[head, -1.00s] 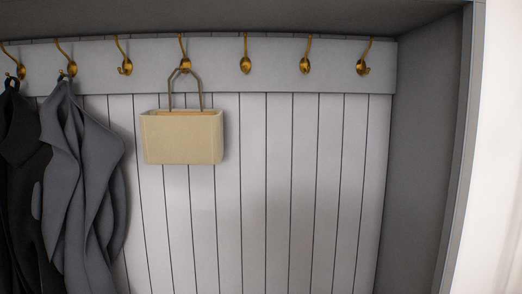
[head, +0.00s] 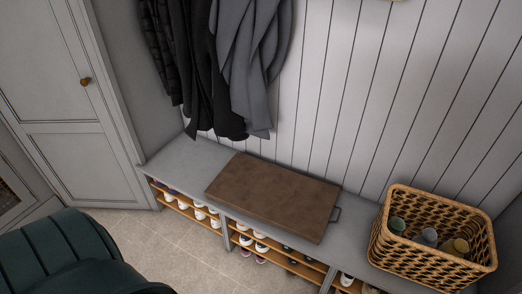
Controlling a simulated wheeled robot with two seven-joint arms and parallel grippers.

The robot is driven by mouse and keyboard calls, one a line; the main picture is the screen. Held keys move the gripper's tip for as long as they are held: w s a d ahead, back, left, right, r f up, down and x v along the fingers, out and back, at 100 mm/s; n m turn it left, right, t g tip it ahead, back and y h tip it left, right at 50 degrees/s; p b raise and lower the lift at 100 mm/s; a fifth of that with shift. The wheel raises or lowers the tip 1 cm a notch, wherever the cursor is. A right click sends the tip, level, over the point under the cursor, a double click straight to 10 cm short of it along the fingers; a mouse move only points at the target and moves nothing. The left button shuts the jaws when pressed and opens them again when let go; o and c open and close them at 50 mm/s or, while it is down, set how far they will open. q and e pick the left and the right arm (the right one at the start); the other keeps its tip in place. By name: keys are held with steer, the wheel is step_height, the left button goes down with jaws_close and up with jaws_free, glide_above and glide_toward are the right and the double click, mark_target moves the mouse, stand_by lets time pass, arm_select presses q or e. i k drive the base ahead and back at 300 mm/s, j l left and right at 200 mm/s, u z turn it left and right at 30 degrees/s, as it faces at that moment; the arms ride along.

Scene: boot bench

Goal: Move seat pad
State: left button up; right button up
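The brown seat pad (head: 275,194) lies flat on top of the grey bench (head: 188,160), over its middle part. A small dark loop handle shows at the pad's right end. Its front edge runs close along the bench's front edge. Neither of my grippers is in the head view, so nothing of mine is seen touching the pad.
A wicker basket (head: 432,243) with several rolled items stands on the bench right of the pad. Dark coats (head: 232,65) hang above the bench's left part. Shoes fill the shelves below. A dark green chair-like thing (head: 65,255) is at lower left. The bench's left end is bare.

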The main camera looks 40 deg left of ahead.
mark_target(297, 204)
steer(key=u, duration=1.05)
steer(key=j, duration=0.2)
